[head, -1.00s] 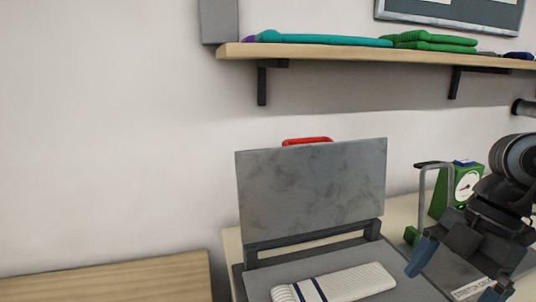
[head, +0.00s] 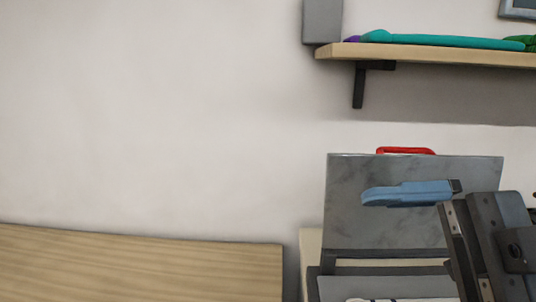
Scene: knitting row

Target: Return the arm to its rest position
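My gripper (head: 405,194) is at the right of the head view, in front of the grey raised plate. One blue finger shows side-on, pointing left; the other finger cannot be made out, so its opening is unclear. Nothing is seen in it. My dark arm links fill the lower right corner. The grey plate (head: 350,215) stands upright with a red handle (head: 405,151) at its top edge. Below it is a grey bed (head: 350,289). Only a sliver of a white knitted piece (head: 375,299) shows on the bed at the bottom edge.
A wooden shelf (head: 440,53) with a teal knitted piece (head: 440,40) is on the wall at upper right, on a black bracket (head: 358,85). A grey box (head: 322,22) is at its left end. A wooden tabletop (head: 140,262) at lower left is bare.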

